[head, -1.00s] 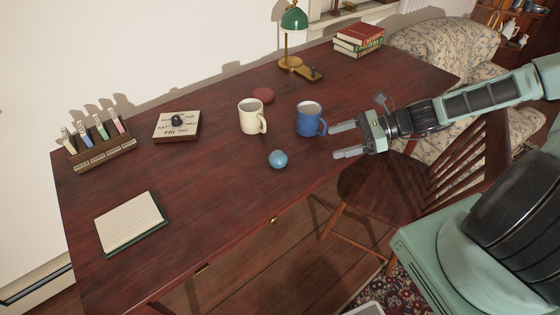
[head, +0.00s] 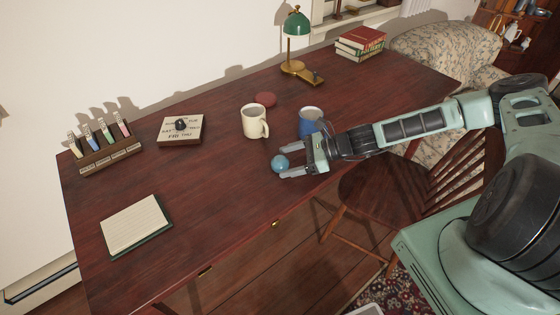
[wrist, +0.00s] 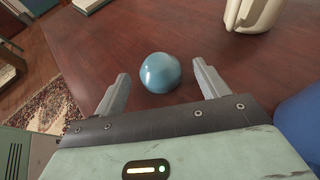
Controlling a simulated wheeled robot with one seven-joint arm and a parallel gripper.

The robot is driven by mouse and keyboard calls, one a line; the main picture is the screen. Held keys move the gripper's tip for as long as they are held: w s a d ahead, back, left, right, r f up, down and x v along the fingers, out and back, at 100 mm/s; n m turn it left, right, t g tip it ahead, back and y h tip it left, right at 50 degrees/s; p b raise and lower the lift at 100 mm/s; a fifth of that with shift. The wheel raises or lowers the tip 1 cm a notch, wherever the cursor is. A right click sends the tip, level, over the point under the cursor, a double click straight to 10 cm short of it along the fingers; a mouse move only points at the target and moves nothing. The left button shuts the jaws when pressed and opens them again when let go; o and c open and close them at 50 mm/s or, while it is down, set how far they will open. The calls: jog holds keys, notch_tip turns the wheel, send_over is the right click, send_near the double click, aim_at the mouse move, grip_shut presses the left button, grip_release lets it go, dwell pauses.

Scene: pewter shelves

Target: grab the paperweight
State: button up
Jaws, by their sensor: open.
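The paperweight looks to be the small glossy blue ball (head: 280,163) on the desk, in front of the cream mug. In the wrist view my gripper (wrist: 164,78) shows both fingers spread with nothing held.
A blue mug (head: 309,118) stands close behind my gripper, partly hidden by it. A cream mug (head: 252,122) and a red disc (head: 265,98) are farther back. A notepad (head: 135,225) lies at left. The desk (head: 210,200) left of the ball is clear.

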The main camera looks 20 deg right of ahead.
jog(key=shift+w+a+f, duration=0.15)
jog(key=shift+a+f, duration=0.1)
jog(key=shift+a, duration=0.25)
jog(key=c, duration=1.2)
jog(key=shift+r, duration=0.1)
